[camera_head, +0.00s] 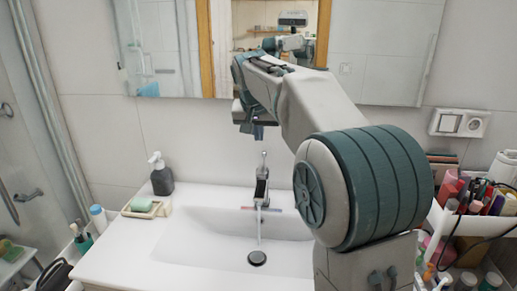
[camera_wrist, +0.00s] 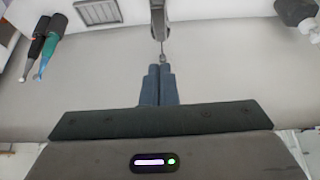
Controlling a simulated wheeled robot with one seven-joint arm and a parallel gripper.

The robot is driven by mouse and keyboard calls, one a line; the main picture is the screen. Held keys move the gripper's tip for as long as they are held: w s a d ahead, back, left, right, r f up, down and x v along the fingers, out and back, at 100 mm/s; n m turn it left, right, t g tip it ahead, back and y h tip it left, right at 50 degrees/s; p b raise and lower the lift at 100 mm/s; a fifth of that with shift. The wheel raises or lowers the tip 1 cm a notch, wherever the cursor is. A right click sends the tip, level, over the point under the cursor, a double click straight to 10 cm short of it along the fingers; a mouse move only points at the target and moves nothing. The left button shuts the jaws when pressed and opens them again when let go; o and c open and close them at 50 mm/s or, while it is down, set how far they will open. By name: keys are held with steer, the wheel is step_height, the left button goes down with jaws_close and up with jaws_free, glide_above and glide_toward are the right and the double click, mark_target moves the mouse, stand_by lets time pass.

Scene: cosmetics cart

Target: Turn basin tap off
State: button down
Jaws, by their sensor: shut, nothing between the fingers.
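The basin tap (camera_head: 262,188) is a metal mixer at the back of the white basin (camera_head: 205,248). A thin lever (camera_head: 263,160) stands up from its top, and a pale stream of water (camera_head: 259,228) falls from the spout towards the dark drain (camera_head: 257,258). My gripper (camera_head: 258,134) is above the tap, close over the lever. In the wrist view, my gripper (camera_wrist: 159,72) is shut with its two dark fingers together and nothing between them. The tap (camera_wrist: 158,18) shows just beyond the fingertips, its thin lever pointing at them. I cannot tell whether they touch.
A dark soap dispenser (camera_head: 161,174) and a soap dish (camera_head: 146,208) stand left of the basin. A mirror cabinet (camera_head: 163,45) hangs behind my arm. A cosmetics holder (camera_head: 470,215) crowds the right side. A wall socket (camera_head: 459,123) is above it.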

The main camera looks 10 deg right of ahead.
glide_above(260, 172)
steer(key=f, duration=0.7)
steer(key=shift+s+f+p, duration=0.3)
steer(key=shift+f+p, duration=0.05)
step_height(260, 172, down, 2)
steer(key=shift+s+a+f, duration=0.1)
steer(key=shift+s+f, duration=0.05)
steer(key=shift+s+a+f, duration=0.1)
steer(key=shift+s+f, duration=0.2)
steer(key=shift+f, duration=0.6)
